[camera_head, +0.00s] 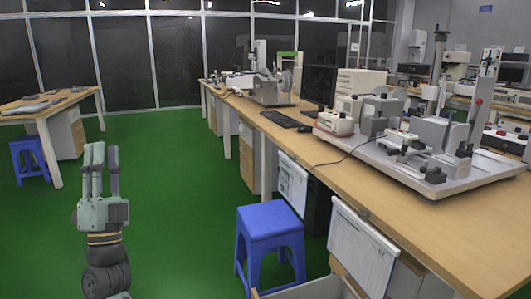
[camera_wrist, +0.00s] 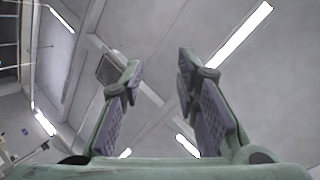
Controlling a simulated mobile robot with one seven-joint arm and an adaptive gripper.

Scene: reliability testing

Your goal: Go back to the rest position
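My gripper (camera_head: 99,158) points straight up at the lower left of the head view, over the green floor and well away from the benches. In the wrist view my gripper (camera_wrist: 158,75) shows two grey-green fingers with purple-grey pads, spread apart. Only the ceiling shows between them, so it is open and empty. Part of the lower arm is cut off by the bottom edge of the head view.
A long wooden bench (camera_head: 437,222) with test equipment runs along the right. A blue stool (camera_head: 270,222) stands before it. Another blue stool (camera_head: 29,160) is by the left table (camera_head: 50,106). Green floor (camera_head: 175,190) between them is clear.

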